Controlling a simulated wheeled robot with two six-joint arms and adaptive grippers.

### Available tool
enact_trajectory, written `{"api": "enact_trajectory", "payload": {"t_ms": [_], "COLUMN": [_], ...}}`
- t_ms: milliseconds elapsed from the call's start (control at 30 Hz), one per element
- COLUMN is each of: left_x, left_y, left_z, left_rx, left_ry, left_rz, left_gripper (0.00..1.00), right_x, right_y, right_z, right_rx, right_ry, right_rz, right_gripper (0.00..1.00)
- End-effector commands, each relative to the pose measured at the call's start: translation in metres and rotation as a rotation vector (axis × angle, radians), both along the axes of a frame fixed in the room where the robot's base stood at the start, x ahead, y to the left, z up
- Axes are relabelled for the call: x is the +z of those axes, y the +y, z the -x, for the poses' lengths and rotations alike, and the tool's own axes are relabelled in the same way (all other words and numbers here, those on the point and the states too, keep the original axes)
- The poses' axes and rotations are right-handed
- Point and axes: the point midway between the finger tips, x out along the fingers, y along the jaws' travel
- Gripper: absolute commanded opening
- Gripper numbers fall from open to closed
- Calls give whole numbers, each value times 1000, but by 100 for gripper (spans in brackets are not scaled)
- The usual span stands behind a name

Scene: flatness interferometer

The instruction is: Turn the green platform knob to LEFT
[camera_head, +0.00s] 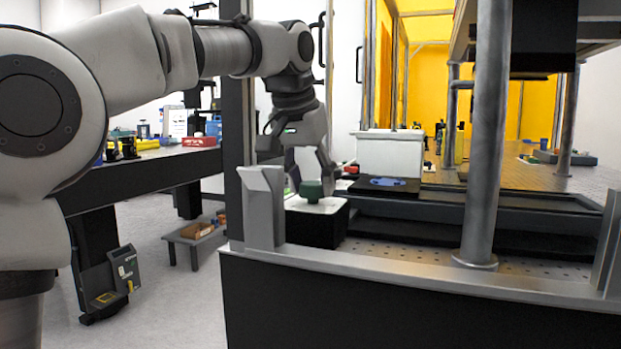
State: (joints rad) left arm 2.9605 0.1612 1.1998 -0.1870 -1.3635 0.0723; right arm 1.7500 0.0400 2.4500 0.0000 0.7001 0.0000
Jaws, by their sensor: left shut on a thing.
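The green platform knob (311,191) sits on top of a small box (318,221) with a white top and black sides, at the left end of the instrument. The knob's pointer and any LEFT marking are too small to read. My right gripper is not in view.
A metal frame rail (400,272) and a thick round post (484,140) stand in front of the instrument. A white box (389,152) and a dark stage with a blue piece (388,182) lie right of the knob. A black bench (140,172) stands at the left.

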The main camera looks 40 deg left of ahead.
Motion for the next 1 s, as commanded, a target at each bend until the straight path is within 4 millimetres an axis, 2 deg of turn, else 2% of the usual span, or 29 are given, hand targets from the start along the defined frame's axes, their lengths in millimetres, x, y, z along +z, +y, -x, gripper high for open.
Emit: {"api": "enact_trajectory", "payload": {"t_ms": [367,1000], "left_x": [3,5], "left_y": [-3,-6], "left_z": [-1,-3], "left_rx": [248,855], "left_ry": [7,7], "left_rz": [-2,-3], "left_gripper": [14,14], "right_x": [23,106], "right_y": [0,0], "right_z": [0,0], "right_rx": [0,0], "right_ry": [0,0], "right_rz": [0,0], "right_gripper": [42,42]}}
